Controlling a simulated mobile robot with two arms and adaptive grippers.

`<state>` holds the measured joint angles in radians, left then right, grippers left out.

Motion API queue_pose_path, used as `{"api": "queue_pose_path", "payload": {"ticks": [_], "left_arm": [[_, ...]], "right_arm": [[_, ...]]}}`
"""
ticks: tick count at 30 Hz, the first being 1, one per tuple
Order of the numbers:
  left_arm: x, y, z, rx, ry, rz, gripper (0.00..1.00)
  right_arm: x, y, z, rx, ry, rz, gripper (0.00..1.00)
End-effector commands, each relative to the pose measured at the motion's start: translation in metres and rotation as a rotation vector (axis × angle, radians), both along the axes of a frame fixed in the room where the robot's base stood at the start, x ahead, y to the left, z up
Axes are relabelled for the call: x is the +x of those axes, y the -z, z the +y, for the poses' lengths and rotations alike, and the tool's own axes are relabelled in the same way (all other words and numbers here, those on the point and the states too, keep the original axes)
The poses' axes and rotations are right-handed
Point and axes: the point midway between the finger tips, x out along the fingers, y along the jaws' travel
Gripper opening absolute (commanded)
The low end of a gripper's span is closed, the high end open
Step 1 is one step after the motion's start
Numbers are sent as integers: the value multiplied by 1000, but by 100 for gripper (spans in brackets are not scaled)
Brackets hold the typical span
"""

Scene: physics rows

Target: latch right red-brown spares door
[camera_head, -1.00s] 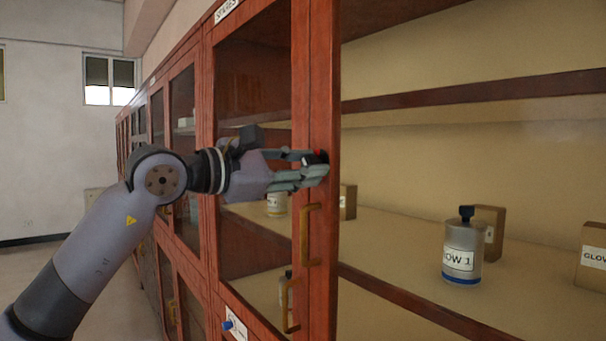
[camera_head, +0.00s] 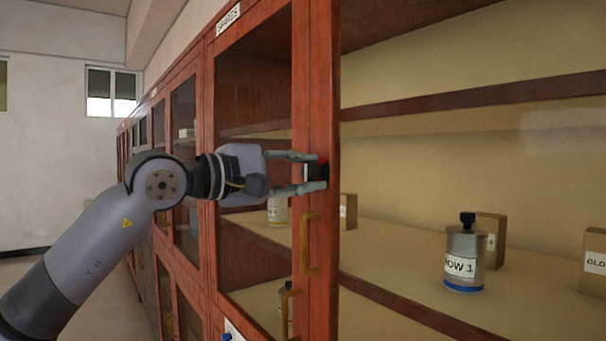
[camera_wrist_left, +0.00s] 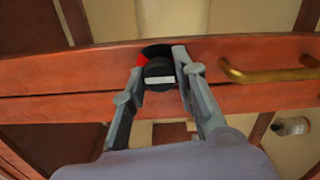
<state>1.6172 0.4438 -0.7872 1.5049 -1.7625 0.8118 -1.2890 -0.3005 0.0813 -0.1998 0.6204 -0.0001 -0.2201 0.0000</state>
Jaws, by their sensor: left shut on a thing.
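The red-brown cabinet door (camera_head: 323,120) with a glass pane stands beside the shelves, under a white SPARES label (camera_head: 228,19). A dark round latch knob with a red part (camera_head: 322,167) sits on its upright; the wrist view shows the knob (camera_wrist_left: 158,70) with a pale bar across its face and red at its left. My left gripper (camera_head: 313,172) has one finger above and one below the knob and is shut on it. In the wrist view the fingers (camera_wrist_left: 161,78) flank the knob. A brass handle (camera_head: 311,243) is below it. My right gripper is not in view.
Shelves at right hold a grey bottle (camera_head: 464,258) and cardboard boxes (camera_head: 597,262).

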Motion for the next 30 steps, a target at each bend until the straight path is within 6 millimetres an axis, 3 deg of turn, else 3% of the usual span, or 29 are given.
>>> {"api": "queue_pose_path", "payload": {"ticks": [14,15,23,30], "left_arm": [[0,1,-1,10,1,-10,0],[0,1,-1,10,1,-10,29],[0,1,0,9,1,-9,46],[0,0,0,8,0,-9,47]], "right_arm": [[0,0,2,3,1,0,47],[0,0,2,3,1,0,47],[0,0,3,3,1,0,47],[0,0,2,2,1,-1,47]]}}
